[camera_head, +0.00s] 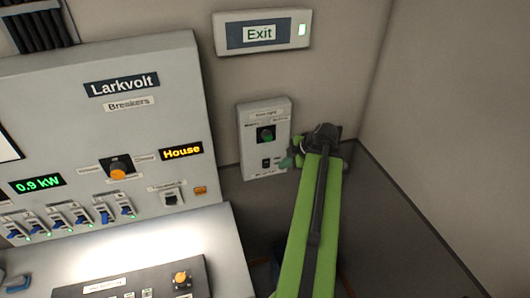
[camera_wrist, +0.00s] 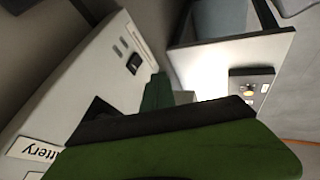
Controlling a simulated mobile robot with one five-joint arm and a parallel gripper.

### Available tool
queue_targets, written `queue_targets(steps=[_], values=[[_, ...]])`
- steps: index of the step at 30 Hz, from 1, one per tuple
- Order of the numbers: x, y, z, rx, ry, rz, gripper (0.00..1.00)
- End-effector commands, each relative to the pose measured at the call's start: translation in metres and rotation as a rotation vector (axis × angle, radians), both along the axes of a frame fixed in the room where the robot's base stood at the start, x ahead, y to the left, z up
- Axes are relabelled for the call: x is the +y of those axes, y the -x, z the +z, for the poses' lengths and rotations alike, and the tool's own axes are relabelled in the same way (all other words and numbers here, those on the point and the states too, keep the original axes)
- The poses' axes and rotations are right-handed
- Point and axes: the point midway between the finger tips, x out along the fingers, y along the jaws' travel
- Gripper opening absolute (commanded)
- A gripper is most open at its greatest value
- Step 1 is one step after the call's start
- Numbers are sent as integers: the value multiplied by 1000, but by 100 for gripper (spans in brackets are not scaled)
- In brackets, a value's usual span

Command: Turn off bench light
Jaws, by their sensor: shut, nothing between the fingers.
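My gripper (camera_head: 289,161) is shut and empty at the box's lower right edge, to the right of the switch. I cannot tell whether it touches the box. In the wrist view my green gripper (camera_wrist: 157,92) points toward a pale panel (camera_wrist: 82,82) with a black switch (camera_wrist: 134,63). A label there reads "ttery", part of it hidden. The bench top (camera_head: 130,248) has a bright lit patch.
A Larkvolt breaker panel (camera_head: 60,105) at left has an orange knob (camera_head: 118,172), several blue switches and a "House" display (camera_head: 181,152). A control box (camera_head: 140,284) with an orange knob lies on the bench. An Exit sign (camera_head: 262,33) hangs above. The right wall is bare.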

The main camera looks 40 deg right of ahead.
Motion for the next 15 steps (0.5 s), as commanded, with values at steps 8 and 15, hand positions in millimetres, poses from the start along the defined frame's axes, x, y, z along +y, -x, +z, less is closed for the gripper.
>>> queue_targets(steps=[8, 15], values=[[-11, 10, 4, -22, 29, 17, 0], [-13, 7, -7, -21, 28, 12, 0]])
